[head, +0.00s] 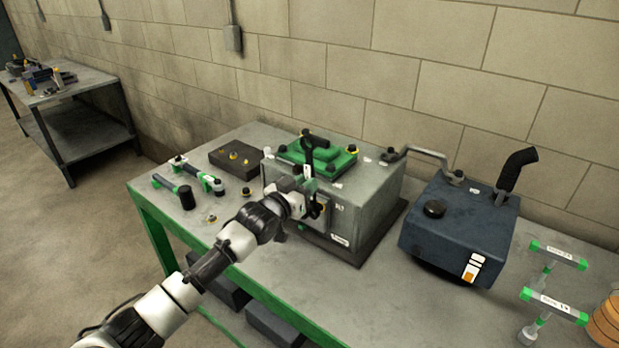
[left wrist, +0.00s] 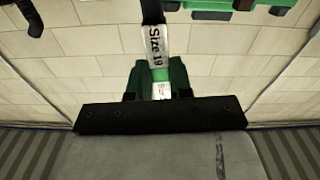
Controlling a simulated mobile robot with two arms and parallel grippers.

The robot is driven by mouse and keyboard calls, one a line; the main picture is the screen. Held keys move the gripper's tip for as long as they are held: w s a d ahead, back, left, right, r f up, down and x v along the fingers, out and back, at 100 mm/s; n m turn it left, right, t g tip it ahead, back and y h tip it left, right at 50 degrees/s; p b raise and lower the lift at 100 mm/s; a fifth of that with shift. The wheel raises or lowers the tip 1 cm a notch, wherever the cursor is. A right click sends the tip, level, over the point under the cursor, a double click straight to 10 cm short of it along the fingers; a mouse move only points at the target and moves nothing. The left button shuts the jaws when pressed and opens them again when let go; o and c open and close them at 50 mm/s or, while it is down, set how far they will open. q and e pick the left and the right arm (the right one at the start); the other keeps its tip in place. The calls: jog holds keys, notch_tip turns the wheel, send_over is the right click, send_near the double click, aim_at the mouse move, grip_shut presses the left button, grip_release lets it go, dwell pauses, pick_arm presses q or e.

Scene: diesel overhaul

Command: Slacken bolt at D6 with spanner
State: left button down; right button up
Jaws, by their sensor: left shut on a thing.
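My left gripper (head: 310,188) is at the front left of the grey engine block (head: 370,205) and is shut on a spanner. In the head view the spanner's black end (head: 314,141) stands up beside the green cover (head: 322,158). In the left wrist view the spanner's white label (left wrist: 154,42) reads "Size 19", and the green fingers (left wrist: 158,80) close around its lower part. Black bolt heads show around the cover. I cannot tell which one is D6, or whether the spanner touches a bolt. My right gripper is not in view.
A dark tray (head: 232,158) with yellow-topped parts and a black-headed mallet (head: 186,192) lie left of the block. A dark blue tank (head: 450,232) with a black pipe stands at its right. Green T-handled tools (head: 558,255) stand at far right. Some bench in front is bare.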

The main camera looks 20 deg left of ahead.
pick_arm(q)
jog(key=shift+s+a, duration=0.2)
jog(key=shift+s, duration=0.3)
jog(key=p+v, duration=0.4)
jog(key=v, duration=0.2)
jog(key=shift+p, duration=0.3)
jog(key=shift+d, duration=0.1)
